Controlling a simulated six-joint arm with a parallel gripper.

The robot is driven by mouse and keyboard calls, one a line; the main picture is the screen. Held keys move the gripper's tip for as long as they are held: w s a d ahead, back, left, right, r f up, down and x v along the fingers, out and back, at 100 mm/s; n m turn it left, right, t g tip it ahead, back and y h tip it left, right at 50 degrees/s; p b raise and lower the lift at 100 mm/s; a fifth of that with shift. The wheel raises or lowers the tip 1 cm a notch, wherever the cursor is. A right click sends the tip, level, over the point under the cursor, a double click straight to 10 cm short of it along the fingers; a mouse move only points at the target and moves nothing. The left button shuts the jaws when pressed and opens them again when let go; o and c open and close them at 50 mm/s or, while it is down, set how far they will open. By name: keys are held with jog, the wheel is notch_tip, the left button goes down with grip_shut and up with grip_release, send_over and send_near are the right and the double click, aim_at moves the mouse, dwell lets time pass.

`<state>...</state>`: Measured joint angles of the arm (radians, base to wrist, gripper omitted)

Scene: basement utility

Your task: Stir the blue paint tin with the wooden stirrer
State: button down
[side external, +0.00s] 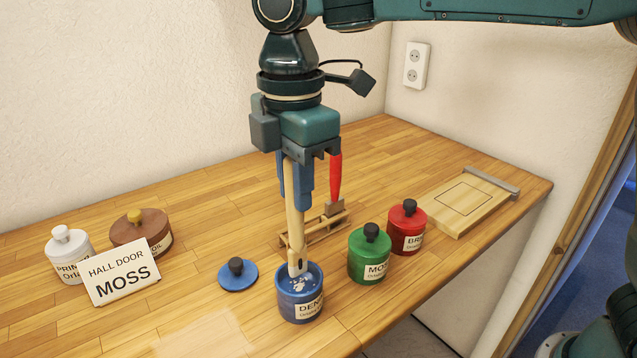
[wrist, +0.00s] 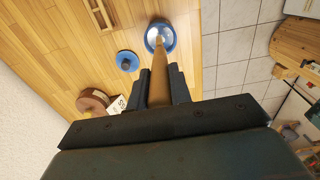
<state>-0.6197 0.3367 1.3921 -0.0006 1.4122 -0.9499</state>
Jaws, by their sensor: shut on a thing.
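The blue paint tin (side external: 286,305), labelled "DEN…", stands open near the table's front edge, with blue and whitish paint showing inside. In the wrist view its round mouth (wrist: 150,40) shows at the top. My gripper (side external: 295,195) is above the tin, shut on the wooden stirrer (side external: 294,225), which hangs nearly upright. The stirrer's lower end is at the tin's mouth, apparently inside the rim; its depth in the paint is unclear. In the wrist view the stirrer (wrist: 159,80) runs from between my fingers to the tin. The blue lid (side external: 238,280) lies on the table left of the tin.
A green tin (side external: 368,265) and a red tin (side external: 405,240) stand lidded to the right. A wooden rack (side external: 325,234) with a red-handled tool (side external: 335,180) is behind. A "MOSS" card (side external: 123,275), white pot (side external: 70,262) and brown pot (side external: 140,226) are left. A board (side external: 465,207) lies right.

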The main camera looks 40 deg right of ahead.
aim_at(298, 220)
jog(key=shift+f, duration=2.1)
jog(key=shift+s, duration=0.15)
